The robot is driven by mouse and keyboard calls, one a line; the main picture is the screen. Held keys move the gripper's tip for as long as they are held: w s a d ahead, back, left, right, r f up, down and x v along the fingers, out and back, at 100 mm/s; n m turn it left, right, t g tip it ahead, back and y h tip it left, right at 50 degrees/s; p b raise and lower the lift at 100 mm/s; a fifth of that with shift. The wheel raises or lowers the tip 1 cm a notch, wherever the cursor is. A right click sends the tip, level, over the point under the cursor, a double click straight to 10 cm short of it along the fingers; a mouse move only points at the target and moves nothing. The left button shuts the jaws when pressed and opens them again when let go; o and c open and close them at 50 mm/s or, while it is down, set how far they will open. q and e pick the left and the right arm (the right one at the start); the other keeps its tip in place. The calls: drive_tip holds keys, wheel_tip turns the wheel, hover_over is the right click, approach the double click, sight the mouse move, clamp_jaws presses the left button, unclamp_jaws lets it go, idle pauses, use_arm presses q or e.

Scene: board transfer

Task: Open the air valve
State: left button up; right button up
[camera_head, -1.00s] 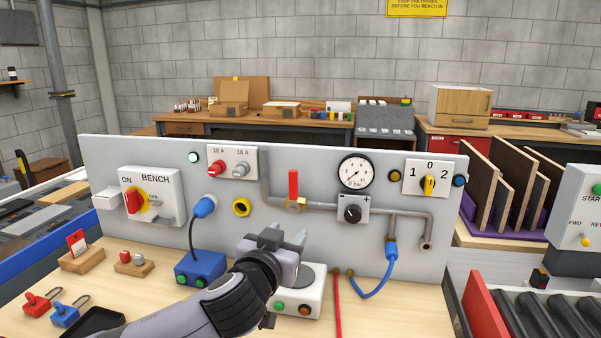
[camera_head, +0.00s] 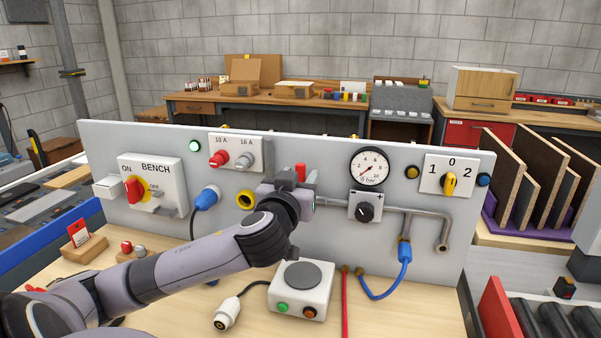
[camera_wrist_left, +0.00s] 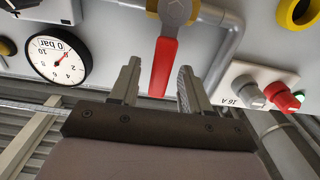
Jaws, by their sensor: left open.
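The air valve has a red lever (camera_head: 300,171) on a pipe on the panel (camera_head: 330,150). The lever stands upright, across the pipe, and its lower part and the valve body are hidden behind my gripper in the head view. My left gripper (camera_head: 298,184) is open at the valve. In the left wrist view, which is upside down, the red lever (camera_wrist_left: 162,67) lies between the two spread fingers (camera_wrist_left: 157,85), with gaps on both sides. The brass valve body (camera_wrist_left: 174,10) shows at the top edge. The pressure gauge (camera_head: 369,167) reads near 0 bar. My right gripper is not in view.
A black regulator knob (camera_head: 365,212) sits right of the valve, and a yellow ring socket (camera_head: 245,200) left. A button box (camera_head: 300,289) and a loose plug (camera_head: 226,315) lie on the bench below. Red and blue hoses hang under the pipe.

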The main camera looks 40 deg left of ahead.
use_arm(q)
drive_tip(key=shift+w+a, duration=0.3)
drive_tip(key=shift+w, duration=0.25)
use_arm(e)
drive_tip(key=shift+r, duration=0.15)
use_arm(q)
clamp_jaws()
